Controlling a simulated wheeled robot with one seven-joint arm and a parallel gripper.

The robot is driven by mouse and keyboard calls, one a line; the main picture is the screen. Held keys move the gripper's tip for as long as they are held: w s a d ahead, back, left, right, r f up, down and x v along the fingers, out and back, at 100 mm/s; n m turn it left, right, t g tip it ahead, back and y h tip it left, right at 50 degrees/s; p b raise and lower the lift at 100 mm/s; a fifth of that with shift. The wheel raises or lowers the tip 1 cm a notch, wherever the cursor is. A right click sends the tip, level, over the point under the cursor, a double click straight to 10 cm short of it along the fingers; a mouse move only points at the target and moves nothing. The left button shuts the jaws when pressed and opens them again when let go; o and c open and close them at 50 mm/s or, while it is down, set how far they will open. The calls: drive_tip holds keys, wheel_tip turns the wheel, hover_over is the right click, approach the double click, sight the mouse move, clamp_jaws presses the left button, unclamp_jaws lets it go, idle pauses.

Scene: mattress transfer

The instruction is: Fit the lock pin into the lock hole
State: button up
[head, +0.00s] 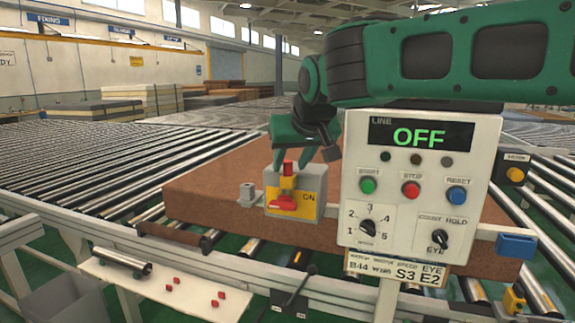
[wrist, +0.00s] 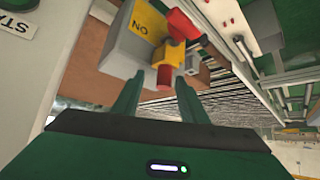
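A grey switch box (head: 308,206) with a yellow plate marked ON carries a red handle (head: 283,202). Above the handle, a yellow block (head: 288,183) has a red pin end (head: 288,166) on top, which I take for the lock pin. My gripper (head: 304,158) is over the box, fingers apart. In the wrist view the red pin end (wrist: 163,78) lies between the fingertips (wrist: 160,80), with a gap on each side. The yellow block (wrist: 173,54) and red handle (wrist: 182,25) show beyond it. The lock hole is not visible, and how deep the pin sits cannot be told.
A control panel (head: 352,252) reading OFF stands right of the box, close under my arm. A brown mattress (head: 230,180) lies behind on the rollers (head: 60,160). A white shelf (head: 130,285) with several small red pieces is at front left.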

drive_tip(key=v, duration=1)
drive_tip(key=shift+a, duration=0.25)
